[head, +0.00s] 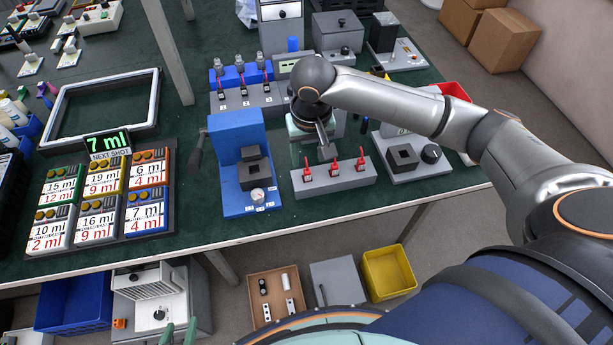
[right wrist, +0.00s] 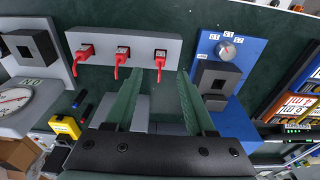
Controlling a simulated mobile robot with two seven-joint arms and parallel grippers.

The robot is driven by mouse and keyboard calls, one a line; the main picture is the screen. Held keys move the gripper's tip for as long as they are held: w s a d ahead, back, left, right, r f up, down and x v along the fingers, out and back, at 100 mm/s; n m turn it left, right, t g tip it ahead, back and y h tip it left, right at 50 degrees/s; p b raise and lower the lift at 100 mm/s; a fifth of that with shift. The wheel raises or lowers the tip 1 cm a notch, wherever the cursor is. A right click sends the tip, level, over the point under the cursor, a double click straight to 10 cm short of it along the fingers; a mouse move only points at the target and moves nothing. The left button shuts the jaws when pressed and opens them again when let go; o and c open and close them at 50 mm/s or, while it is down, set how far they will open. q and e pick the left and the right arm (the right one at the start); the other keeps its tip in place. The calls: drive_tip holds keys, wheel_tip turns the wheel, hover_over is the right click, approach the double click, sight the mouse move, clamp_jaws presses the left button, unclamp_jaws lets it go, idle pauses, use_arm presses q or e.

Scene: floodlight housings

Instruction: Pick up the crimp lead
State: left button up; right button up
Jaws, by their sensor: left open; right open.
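Three red leads with plugs stand in a row on a grey block (head: 335,182), which also shows in the right wrist view (right wrist: 97,46). No label shows which one is the crimp lead. My right gripper (head: 322,145) is open and empty above and behind the block. In the right wrist view, its green fingers (right wrist: 158,75) point toward the end lead (right wrist: 160,62) nearest the blue fixture, the left lead (head: 307,172) in the head view. I see no contact. My left gripper (head: 180,335) shows only its green fingertips at the bottom edge, apart and empty.
A blue fixture (head: 229,140) with a dial stands left of the grey block. A grey fixture with a square socket (head: 402,156) stands right. Another row of red-and-black leads (head: 244,83) is behind. Numbered cards (head: 95,198) lie left. Bins, including a yellow one (head: 388,272), sit below the table edge.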

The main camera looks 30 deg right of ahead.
sight(307, 171)
drive_tip(key=f, duration=0.5)
drive_tip(key=shift+w+d+f, duration=0.1)
drive_tip(key=shift+w+f, duration=0.3)
clamp_jaws()
